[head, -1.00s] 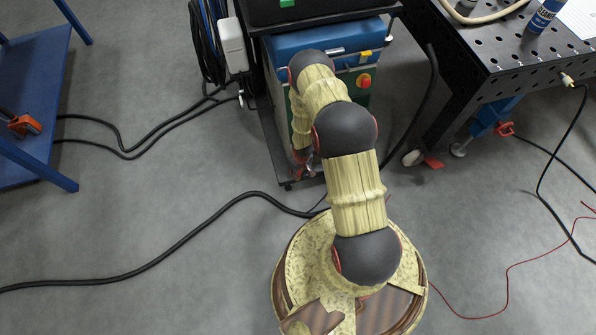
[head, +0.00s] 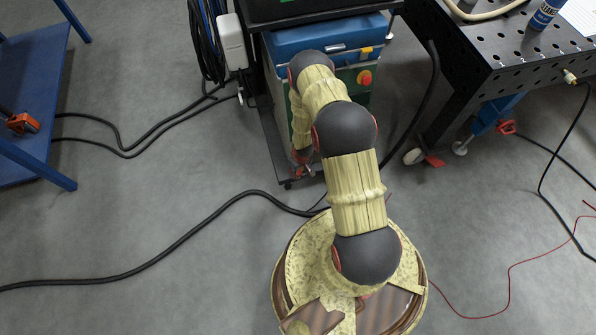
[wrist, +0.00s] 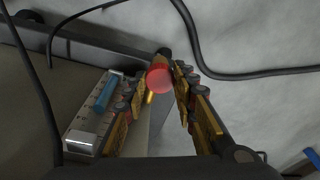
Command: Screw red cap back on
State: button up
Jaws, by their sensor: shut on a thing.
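A round, translucent red cap (wrist: 160,77) is between the fingertips of my gripper (wrist: 163,80) in the wrist view. The fingers are shut on it from both sides. A dark piece (wrist: 165,54) shows just behind the cap, and a small yellow piece shows below it. I cannot tell whether the cap touches a thread. In the head view my gripper (head: 303,168) is low at the front left of the wheeled cart (head: 277,150). The cap cannot be made out clearly there.
In the wrist view a light tray (wrist: 84,128) with a blue cylinder (wrist: 107,90) lies left of my fingers. A perforated black table (head: 490,75) stands right of the cart and a blue table (head: 35,90) stands far left. A black cable (head: 170,248) crosses the floor.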

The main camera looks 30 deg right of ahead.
jog(key=shift+f, duration=0.35)
jog(key=shift+b, duration=0.3)
jog(key=shift+m+b, duration=0.85)
jog(key=shift+m, duration=0.75)
jog(key=shift+a+m+b, duration=0.1)
jog(key=shift+m+b, duration=0.25)
jog(key=shift+m, duration=0.35)
jog(key=shift+m+h+p, duration=0.3)
jog(key=shift+m+p, duration=0.05)
jog(key=shift+m, duration=0.55)
jog(key=shift+a+r+m+p, duration=0.1)
jog(key=shift+m+p, duration=0.6)
jog(key=shift+m, duration=0.9)
